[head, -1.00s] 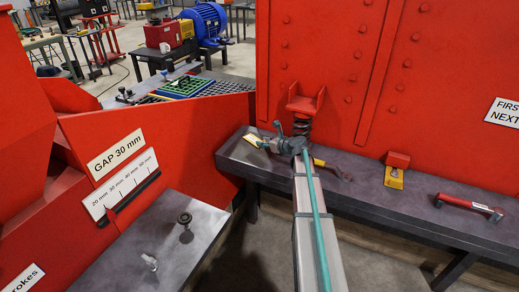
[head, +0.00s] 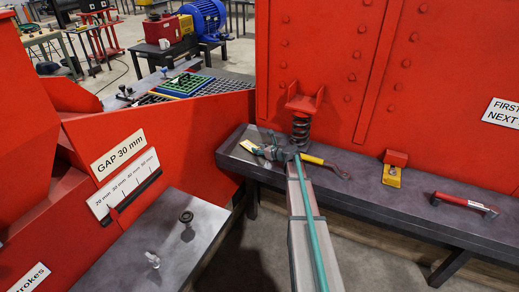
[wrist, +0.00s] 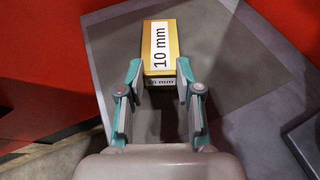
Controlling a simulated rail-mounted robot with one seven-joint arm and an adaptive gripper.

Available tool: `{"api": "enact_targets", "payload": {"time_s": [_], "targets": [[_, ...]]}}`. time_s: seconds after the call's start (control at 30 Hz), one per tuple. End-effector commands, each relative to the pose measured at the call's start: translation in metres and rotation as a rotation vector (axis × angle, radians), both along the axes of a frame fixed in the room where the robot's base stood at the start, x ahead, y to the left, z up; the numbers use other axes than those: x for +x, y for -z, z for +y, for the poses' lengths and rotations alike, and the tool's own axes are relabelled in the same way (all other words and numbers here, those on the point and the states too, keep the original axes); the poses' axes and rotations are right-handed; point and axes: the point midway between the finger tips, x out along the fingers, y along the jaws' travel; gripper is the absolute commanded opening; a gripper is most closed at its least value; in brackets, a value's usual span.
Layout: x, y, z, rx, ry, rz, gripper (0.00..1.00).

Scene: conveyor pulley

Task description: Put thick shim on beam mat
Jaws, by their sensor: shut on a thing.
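The thick shim is a yellow block with a white "10 mm" label, clear in the wrist view (wrist: 161,48) and small in the head view (head: 249,146). My gripper (wrist: 159,82) is shut on its near end, one finger on each side. In the head view my gripper (head: 262,151) is low over the left end of the grey bench. The beam mat (wrist: 215,45) is a flat grey sheet below the shim. The shim lies within the mat's outline in the wrist view. I cannot tell whether it touches the mat.
A coil spring (head: 301,130) under a red bracket (head: 305,98) stands behind my gripper. A yellow-handled tool (head: 318,162) lies just right of it. Farther right are a yellow block (head: 391,177) with a red block (head: 397,158) and a red-handled tool (head: 463,203). A red wall backs the bench.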

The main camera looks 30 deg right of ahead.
Motion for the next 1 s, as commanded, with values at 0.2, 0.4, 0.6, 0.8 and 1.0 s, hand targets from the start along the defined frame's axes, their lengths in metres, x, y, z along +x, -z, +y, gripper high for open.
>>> {"api": "enact_targets", "payload": {"time_s": [0.2,0.4,0.6,0.8,1.0], "targets": [[0.0,0.003,0.0,0.0,0.0,0.0,0.39],[0.0,0.002,0.0,0.0,0.0,0.0,0.6],[0.0,0.002,0.0,0.0,0.0,0.0,0.6],[-0.009,-0.003,-0.002,0.0,0.0,-0.001,0.6],[-0.041,-0.015,-0.01,-0.001,0.001,-0.001,0.6]]}}
